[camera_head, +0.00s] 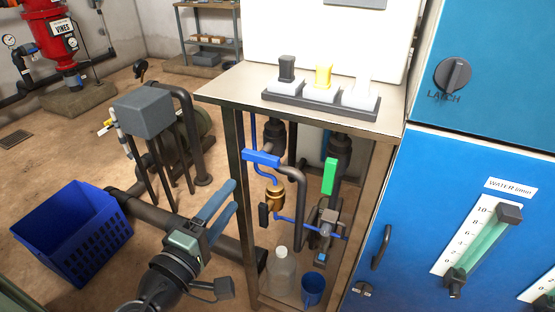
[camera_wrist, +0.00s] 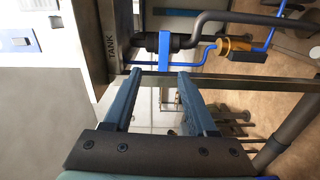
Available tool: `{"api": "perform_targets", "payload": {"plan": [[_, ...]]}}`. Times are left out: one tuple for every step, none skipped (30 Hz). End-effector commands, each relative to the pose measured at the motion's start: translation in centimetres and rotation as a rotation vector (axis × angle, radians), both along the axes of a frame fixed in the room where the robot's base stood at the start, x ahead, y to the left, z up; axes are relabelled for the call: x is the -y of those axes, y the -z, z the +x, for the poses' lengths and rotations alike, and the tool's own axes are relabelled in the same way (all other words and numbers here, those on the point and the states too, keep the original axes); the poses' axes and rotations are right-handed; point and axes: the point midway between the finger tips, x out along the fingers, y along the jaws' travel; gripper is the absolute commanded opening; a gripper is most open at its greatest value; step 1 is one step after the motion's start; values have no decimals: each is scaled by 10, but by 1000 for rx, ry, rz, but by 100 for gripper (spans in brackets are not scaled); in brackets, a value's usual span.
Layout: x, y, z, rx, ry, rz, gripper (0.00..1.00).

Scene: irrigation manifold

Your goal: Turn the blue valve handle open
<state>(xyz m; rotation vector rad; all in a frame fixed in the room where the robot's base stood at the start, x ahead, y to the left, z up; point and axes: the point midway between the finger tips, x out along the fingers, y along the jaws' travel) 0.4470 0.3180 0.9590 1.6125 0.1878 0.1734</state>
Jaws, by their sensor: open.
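The blue valve handle (camera_head: 262,159) is a flat bar on the pipework under the metal bench. In the head view it lies nearly level, across the upright pipe. In the wrist view, which is turned sideways, the blue handle (camera_wrist: 165,52) shows just beyond the gap between my fingertips. My gripper (camera_head: 234,197) is open and empty, to the left of and below the handle in the head view. Its two blue-grey fingers also show in the wrist view (camera_wrist: 160,74), apart from the handle.
A green handle (camera_head: 330,176) stands upright to the right of the blue one. A brass fitting (camera_head: 275,196) is below the blue handle. The bench legs (camera_head: 240,215) frame the pipes. A bottle (camera_head: 281,270) and blue cup (camera_head: 313,288) stand below. A blue cabinet (camera_head: 420,240) is right.

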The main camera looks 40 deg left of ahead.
Motion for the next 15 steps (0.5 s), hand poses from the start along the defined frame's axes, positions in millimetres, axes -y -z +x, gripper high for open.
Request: {"api": "perform_targets", "payload": {"plan": [[-4,12,-6,4,-7,-35,57],[-5,14,-7,7,-8,-48,57],[-6,14,-7,11,-9,-57,57],[-7,14,-5,11,-9,-60,57],[-8,14,-3,12,-8,-61,57],[-9,13,2,13,-7,-60,57],[-9,12,6,13,-6,-59,57],[-10,12,11,13,-5,-58,57],[-12,11,19,12,-6,-56,57],[-13,12,24,12,-6,-56,57],[-15,11,31,13,-5,-55,57],[-17,11,39,12,-5,-55,57],[-18,11,46,12,-5,-54,57],[-20,12,52,12,-5,-54,57],[-22,11,61,13,-5,-53,57]]}}
